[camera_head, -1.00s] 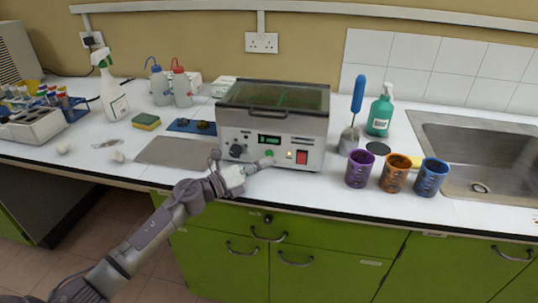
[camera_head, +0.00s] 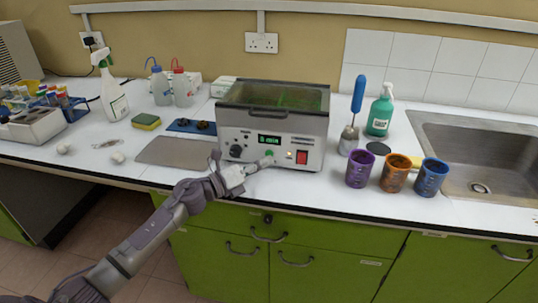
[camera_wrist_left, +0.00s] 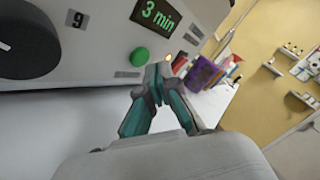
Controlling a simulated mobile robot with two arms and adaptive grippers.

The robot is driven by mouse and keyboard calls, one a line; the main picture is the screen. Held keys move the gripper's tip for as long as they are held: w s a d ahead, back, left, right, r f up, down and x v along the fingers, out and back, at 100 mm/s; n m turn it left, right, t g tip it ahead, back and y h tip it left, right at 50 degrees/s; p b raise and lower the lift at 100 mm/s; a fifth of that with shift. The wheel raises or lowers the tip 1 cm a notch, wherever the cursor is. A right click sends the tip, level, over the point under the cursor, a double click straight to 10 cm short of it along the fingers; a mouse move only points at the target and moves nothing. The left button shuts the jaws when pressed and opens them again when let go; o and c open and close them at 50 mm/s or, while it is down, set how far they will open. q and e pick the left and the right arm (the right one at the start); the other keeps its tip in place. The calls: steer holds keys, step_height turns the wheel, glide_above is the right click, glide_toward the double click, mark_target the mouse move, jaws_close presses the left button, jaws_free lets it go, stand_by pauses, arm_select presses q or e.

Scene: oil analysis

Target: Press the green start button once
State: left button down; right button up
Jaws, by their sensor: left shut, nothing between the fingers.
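The green start button (camera_head: 269,153) is on the front panel of the grey bath machine (camera_head: 270,127), right of the black knob and below the display. It also shows in the left wrist view (camera_wrist_left: 139,56), where the display (camera_wrist_left: 159,14) reads "3 min". My left gripper (camera_head: 266,162) is shut and empty, with its fingertips just below the button in the head view. In the left wrist view its fingertips (camera_wrist_left: 158,72) are to the lower right of the button. The button's whole face is visible there; I cannot tell the exact gap. My right gripper is not in view.
A red switch (camera_head: 302,157) is right of the button. Purple, orange and blue cups (camera_head: 431,178) stand right of the machine, before the sink (camera_head: 480,160). A grey plate (camera_head: 177,151) lies to its left. The white front counter strip is mostly free.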

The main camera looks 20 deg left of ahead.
arm_select(q)
steer(key=shift+w, duration=0.4)
steer(key=shift+w+a, duration=0.15)
steer(key=shift+w, duration=0.15)
stand_by(0.5)
stand_by(0.4)
steer(key=shift+s, duration=0.75)
steer(key=shift+s+d, duration=0.3)
steer(key=shift+s, duration=0.15)
steer(key=shift+s+d+p, duration=0.25)
steer(key=shift+s+p, duration=0.1)
steer(key=shift+s, duration=0.65)
steer(key=shift+s+d+p, duration=0.2)
steer(key=shift+s+p, duration=0.1)
steer(key=shift+s, duration=0.7)
